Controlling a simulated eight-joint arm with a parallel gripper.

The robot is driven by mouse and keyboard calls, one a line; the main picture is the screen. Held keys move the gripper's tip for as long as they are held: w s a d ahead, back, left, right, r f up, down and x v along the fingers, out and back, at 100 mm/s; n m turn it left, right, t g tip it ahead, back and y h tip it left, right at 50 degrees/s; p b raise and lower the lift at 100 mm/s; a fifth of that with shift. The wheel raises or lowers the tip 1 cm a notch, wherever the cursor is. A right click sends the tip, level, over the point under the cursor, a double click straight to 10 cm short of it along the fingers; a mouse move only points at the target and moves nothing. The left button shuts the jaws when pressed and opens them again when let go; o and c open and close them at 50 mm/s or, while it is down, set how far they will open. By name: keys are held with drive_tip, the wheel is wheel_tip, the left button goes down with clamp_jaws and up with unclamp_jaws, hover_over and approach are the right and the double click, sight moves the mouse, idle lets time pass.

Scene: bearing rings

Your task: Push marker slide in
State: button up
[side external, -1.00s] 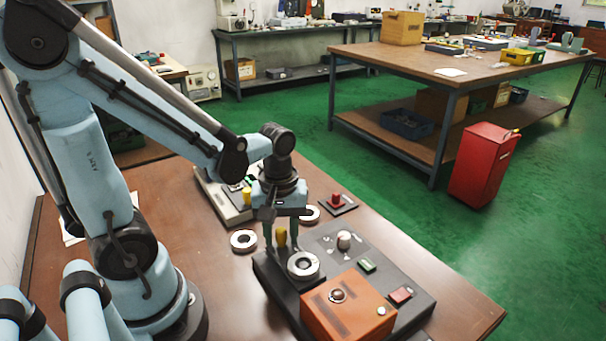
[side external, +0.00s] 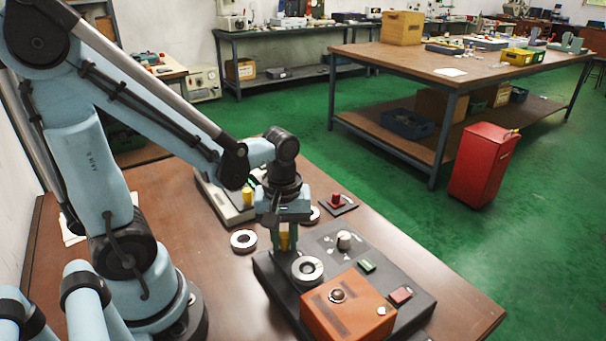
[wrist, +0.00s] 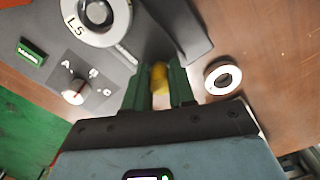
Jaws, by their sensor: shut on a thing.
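A yellow piece (side external: 284,241), which I take for the marker slide's handle, stands at the back left end of the dark panel (side external: 270,271). My gripper (side external: 285,240) is shut on it from above. In the wrist view the yellow piece (wrist: 160,77) shows between the two green fingers of my gripper (wrist: 160,88). The fingers hide its sides and much of its base. A metal ring (side external: 307,269) sits on the panel just in front of the gripper. This ring (wrist: 96,14) shows letters on its face in the wrist view.
A loose ring (side external: 243,241) lies on the table left of the panel; another (side external: 313,215) is partly behind the gripper. A grey device (side external: 222,197) is behind.

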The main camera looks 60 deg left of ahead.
sight(316, 277)
drive_tip(key=shift+d, duration=5)
drive_tip(key=shift+w+d, duration=0.1)
drive_tip(key=shift+d, duration=0.15)
drive_tip(key=o, duration=0.7)
drive_tip(key=shift+a+r, duration=0.1)
drive_tip(key=shift+r, duration=3.4)
drive_tip(key=shift+a, duration=0.1)
